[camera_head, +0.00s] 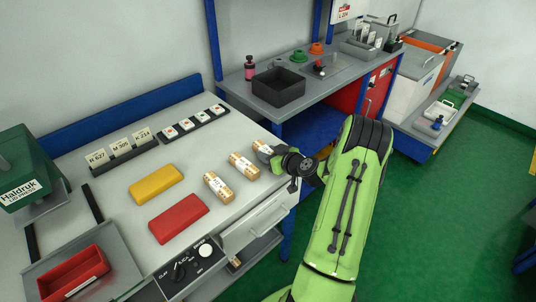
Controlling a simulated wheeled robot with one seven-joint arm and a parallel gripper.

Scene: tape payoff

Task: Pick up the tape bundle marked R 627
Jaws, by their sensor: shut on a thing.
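Two tan, cylindrical tape bundles with white labels lie on the light bench top: a near one (217,186) and a middle one (243,166). My gripper (270,152) is at the bench's right side, just beyond the middle bundle. It is shut on a third bundle (261,147), of which only a small part shows; the gripper hides the rest. The bundle markings are too small to read, so I cannot tell which is R 627.
A yellow block (156,181) and a red block (178,218) lie left of the bundles. A dark strip with several white tags (187,125) is behind. A green Haldruk machine (30,165) stands left. A black bin (278,87) is on the far bench.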

